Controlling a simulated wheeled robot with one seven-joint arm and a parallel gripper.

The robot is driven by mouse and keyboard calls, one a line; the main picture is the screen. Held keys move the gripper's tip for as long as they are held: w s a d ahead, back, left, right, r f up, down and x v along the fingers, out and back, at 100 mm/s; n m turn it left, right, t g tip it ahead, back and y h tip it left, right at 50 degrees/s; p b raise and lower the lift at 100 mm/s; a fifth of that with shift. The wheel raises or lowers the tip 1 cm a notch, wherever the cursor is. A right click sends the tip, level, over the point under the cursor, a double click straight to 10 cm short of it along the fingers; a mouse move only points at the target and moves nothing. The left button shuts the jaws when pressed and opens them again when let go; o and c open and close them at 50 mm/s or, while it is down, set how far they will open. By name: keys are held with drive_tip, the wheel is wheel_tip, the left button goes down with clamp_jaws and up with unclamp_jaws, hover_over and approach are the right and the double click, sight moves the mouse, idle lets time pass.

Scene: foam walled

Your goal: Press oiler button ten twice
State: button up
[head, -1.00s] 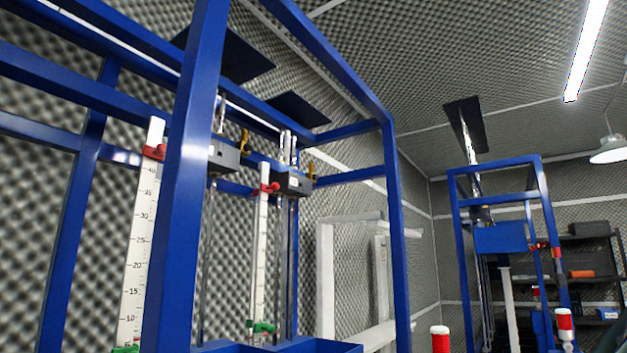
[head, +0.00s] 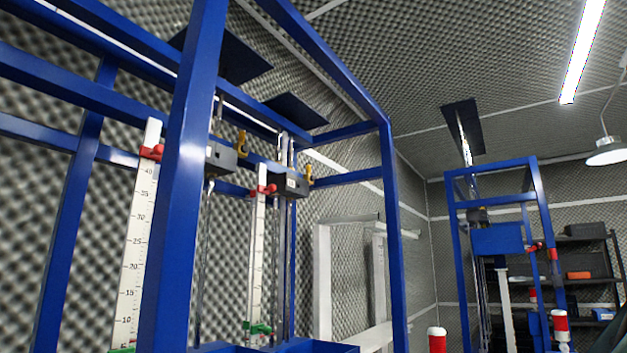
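No oiler button or number ten can be made out in the head view. A tall blue metal frame (head: 175,200) fills the left half. Inside it hang two dark grey boxes, a left one (head: 220,158) and a right one (head: 290,184), each with a yellow hook beside it. White scales with numbers, a near one (head: 137,245) and a farther one (head: 257,260), stand upright with red clamps near the top and green ones near the bottom. My gripper is not in view.
A second blue frame (head: 542,215) stands at the back right before dark shelves (head: 590,290). Red-and-white posts (head: 437,341) rise at the bottom edge. A white door frame (head: 322,285) is against the foam wall. A lamp (head: 606,152) hangs at right.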

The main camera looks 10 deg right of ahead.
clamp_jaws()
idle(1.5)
